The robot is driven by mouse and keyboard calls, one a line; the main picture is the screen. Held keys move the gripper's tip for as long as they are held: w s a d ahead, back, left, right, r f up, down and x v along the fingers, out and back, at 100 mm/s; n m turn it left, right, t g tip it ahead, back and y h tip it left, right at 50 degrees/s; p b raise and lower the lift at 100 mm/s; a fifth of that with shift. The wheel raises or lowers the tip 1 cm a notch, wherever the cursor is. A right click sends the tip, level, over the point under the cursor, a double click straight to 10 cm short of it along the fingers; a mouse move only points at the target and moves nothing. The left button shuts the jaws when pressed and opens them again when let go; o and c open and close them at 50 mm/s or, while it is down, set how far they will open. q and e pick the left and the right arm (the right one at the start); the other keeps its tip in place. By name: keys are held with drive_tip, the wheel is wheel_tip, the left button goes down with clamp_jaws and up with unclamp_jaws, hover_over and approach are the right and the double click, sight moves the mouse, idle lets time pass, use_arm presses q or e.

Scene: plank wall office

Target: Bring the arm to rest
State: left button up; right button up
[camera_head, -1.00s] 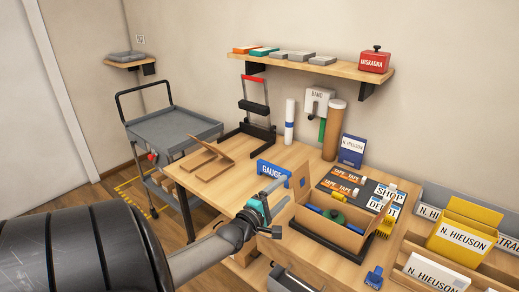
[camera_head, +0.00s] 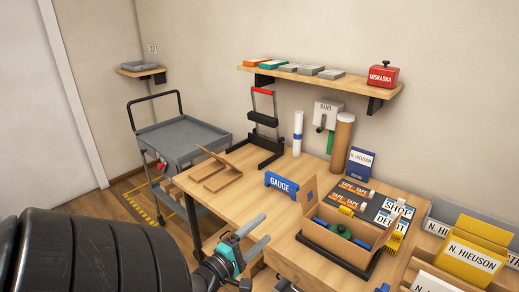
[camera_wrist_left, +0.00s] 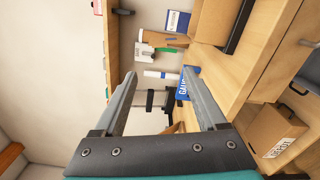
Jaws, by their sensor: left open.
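My left gripper (camera_head: 259,236) is in the lower middle of the head view, in front of the wooden table (camera_head: 228,202). Its teal and black body points up and to the right, and its two grey fingers are apart with nothing between them. In the left wrist view the open fingers (camera_wrist_left: 163,90) frame the table side and the wall, seen turned sideways. My dark, ribbed left arm fills the lower left of the head view. My right gripper is not in view.
An open cardboard box (camera_head: 335,244) stands right of my left gripper. A blue GAUGE sign (camera_head: 281,184) stands behind it. A grey cart (camera_head: 180,139) is at the left. A wall shelf (camera_head: 320,78) hangs above. Yellow file boxes (camera_head: 470,250) are at the right.

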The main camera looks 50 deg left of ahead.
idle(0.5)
use_arm(q)
drive_tip(key=s+d+f+m+g+h+b, duration=0.1)
drive_tip(key=s+d+f+m+g, duration=0.25)
drive_tip(key=f, duration=0.55)
drive_tip(key=s+d+f+m+g+h, duration=0.1)
drive_tip(key=s+d+f+m+g, duration=0.2)
drive_tip(key=f, duration=0.6)
drive_tip(key=s+d+f+m+g+b, duration=0.1)
drive_tip(key=s+d+f+m, duration=0.2)
drive_tip(key=f, duration=0.7)
drive_tip(key=s+d+f+m+g+h, duration=0.1)
drive_tip(key=s+d+f+m+g, duration=0.3)
drive_tip(key=s+d+f+m, duration=0.3)
drive_tip(key=s+d+f+m+g+h+b, duration=0.1)
drive_tip(key=s+d+f+m+g, duration=0.4)
drive_tip(key=s, duration=0.7)
wheel_tip(320, 180, down, 4)
drive_tip(key=d+m, duration=0.2)
drive_tip(key=m, duration=0.2)
